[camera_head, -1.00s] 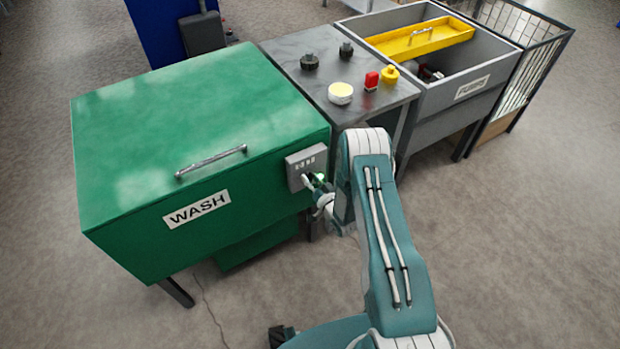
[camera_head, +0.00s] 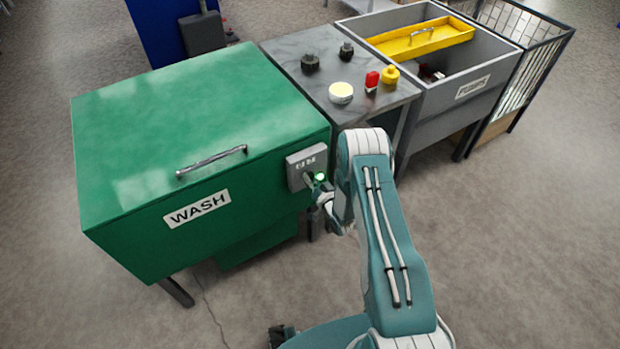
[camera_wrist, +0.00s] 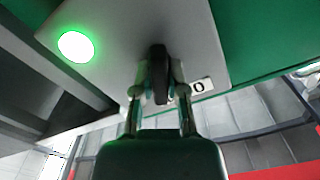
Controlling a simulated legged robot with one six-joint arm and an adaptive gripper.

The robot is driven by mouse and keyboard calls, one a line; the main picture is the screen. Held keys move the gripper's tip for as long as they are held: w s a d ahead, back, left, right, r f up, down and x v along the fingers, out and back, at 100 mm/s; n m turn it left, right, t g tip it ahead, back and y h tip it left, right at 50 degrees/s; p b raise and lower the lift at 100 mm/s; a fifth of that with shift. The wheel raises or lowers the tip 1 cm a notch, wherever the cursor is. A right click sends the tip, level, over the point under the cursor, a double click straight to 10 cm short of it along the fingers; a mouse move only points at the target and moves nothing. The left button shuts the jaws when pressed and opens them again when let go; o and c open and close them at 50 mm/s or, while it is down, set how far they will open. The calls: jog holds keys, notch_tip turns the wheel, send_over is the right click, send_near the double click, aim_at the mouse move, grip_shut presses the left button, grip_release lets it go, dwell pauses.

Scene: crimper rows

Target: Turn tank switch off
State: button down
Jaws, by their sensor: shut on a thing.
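The green wash tank (camera_head: 190,130) stands at the left with its lid closed and a WASH label on its front. A grey switch box (camera_head: 305,163) is on its right front corner. In the wrist view the box's grey face (camera_wrist: 120,35) carries a lit green lamp (camera_wrist: 75,46), a dark switch handle (camera_wrist: 158,75) and a label marked 0 (camera_wrist: 200,87) to the right of the handle. The lamp also glows in the head view (camera_head: 320,177). My gripper (camera_wrist: 159,92) is shut on the switch handle, one finger on each side. In the head view my arm partly hides the gripper.
A grey table (camera_head: 300,42) right of the tank bears dark knobs, a white-yellow round piece (camera_head: 341,93), a red piece (camera_head: 372,81) and a yellow piece (camera_head: 390,75). Beyond stands a grey open bin (camera_head: 425,100) with a yellow tray (camera_head: 420,38). The floor in front is clear.

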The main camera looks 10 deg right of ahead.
jog(key=n, duration=0.5)
jog(key=shift+n, duration=0.3)
jog(key=n, duration=0.5)
jog(key=shift+a+n, duration=0.15)
jog(key=shift+n, duration=0.15)
dwell(0.3)
jog(key=c, duration=0.7)
grip_release()
jog(key=shift+a, duration=0.1)
jog(key=shift+o, duration=0.2)
jog(key=v, duration=1.2)
